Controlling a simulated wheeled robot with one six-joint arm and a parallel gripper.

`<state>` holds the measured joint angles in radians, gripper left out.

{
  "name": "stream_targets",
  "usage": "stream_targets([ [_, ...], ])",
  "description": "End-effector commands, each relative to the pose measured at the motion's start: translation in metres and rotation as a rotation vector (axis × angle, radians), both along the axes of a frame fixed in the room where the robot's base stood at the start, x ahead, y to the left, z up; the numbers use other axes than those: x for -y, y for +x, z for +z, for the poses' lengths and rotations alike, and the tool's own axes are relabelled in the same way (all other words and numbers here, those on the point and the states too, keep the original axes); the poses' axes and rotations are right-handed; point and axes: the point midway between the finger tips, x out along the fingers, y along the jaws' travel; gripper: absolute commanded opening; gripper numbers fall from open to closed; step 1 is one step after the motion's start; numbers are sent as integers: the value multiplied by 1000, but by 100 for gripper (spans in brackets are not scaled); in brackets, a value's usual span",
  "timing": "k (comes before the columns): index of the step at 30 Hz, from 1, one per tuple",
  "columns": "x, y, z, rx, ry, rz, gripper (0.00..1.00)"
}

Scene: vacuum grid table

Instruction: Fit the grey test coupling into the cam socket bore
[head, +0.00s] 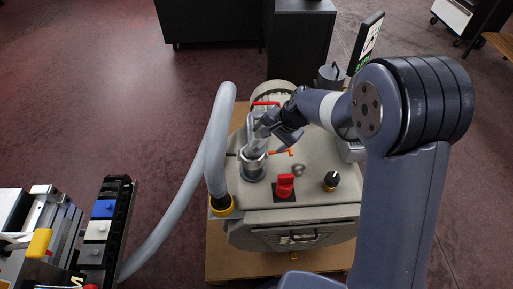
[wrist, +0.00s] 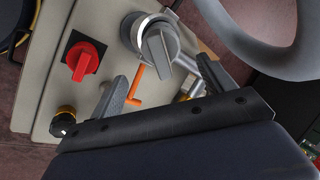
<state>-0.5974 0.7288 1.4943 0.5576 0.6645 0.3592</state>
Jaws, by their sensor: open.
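The grey test coupling (wrist: 160,45), with a flat raised grip across its top, stands in or on the mouth of the round grey cam socket (head: 253,170) on the machine's top. It shows in the head view (head: 254,149) too, partly behind my gripper. I cannot tell how deep it sits in the bore. My gripper (head: 265,132) is open just above and beside the coupling. An orange cam lever (head: 282,153) sticks out beside the socket.
A red switch (head: 285,187) and a black-and-yellow knob (head: 331,180) stand on the machine top in front. A thick grey hose (head: 217,140) rises close left of the socket. A metal cup (head: 330,77) is behind. A rack with coloured blocks (head: 103,208) is at lower left.

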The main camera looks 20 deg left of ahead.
Motion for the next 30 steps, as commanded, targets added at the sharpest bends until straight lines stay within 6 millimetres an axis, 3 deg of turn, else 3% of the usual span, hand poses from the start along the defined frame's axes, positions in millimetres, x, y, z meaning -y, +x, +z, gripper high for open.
stream_targets([
  [18, -32, -3, -55, 1, 0, 0, 77],
  [26, -33, -3, -57, 2, 1, -1, 77],
  [30, -33, -3, -57, 1, 1, 0, 67],
])
